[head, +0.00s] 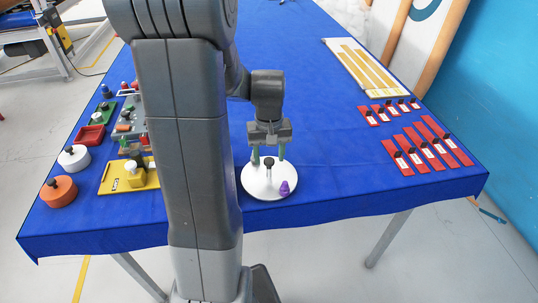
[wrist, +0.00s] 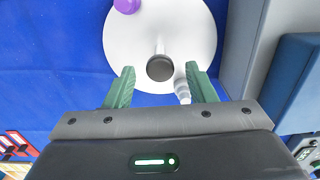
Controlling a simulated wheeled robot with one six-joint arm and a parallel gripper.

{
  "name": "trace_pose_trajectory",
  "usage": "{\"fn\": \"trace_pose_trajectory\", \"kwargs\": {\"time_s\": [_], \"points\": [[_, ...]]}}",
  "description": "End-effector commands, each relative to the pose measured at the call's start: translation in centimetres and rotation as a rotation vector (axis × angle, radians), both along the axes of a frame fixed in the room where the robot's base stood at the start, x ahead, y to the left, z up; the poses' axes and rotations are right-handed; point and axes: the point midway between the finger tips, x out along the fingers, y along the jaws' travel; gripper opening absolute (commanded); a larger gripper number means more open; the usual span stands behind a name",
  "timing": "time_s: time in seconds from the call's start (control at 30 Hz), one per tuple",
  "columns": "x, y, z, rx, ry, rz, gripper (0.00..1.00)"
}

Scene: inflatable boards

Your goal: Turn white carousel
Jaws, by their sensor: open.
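The white carousel (head: 262,188) is a round white disc lying on the blue table, near its front edge. It has a dark knob (head: 269,163) at its middle and a purple piece (head: 285,188) near its rim. In the wrist view the carousel (wrist: 190,28) fills the upper middle, with the dark knob (wrist: 160,68) just ahead of my fingertips and the purple piece (wrist: 127,5) at the top. A small whitish piece (wrist: 183,88) shows beside the right finger. My gripper (head: 269,158) points down over the carousel, its green fingers (wrist: 159,85) apart and nothing held.
Red blocks (head: 428,147) in rows and a board with yellow strips (head: 362,68) lie at the right. A white cylinder (head: 74,158), an orange cylinder (head: 59,191) and a yellow base (head: 119,178) are at the left.

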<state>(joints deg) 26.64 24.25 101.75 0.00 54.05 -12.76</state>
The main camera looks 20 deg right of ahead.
Motion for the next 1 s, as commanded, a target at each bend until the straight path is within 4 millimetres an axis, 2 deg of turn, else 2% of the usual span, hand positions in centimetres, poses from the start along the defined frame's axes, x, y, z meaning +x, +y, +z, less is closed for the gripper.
{"fn": "trace_pose_trajectory", "kwargs": {"time_s": [0.1,0.37,0.4,0.6,0.67,1.0], "points": [[-0.04,0.02,-0.68,0.0,0.001,0.0,0.5],[-0.01,0.0,-0.83,0.0,0.0,0.0,0.5],[-0.01,0.0,-0.82,0.0,0.0,0.0,0.48],[-0.01,0.0,-0.8,0.0,-0.001,0.0,0.09],[-0.01,0.0,-0.79,0.0,-0.001,0.0,0.0],[0.0,0.0,-0.78,0.0,-0.001,-0.019,0.0]]}}
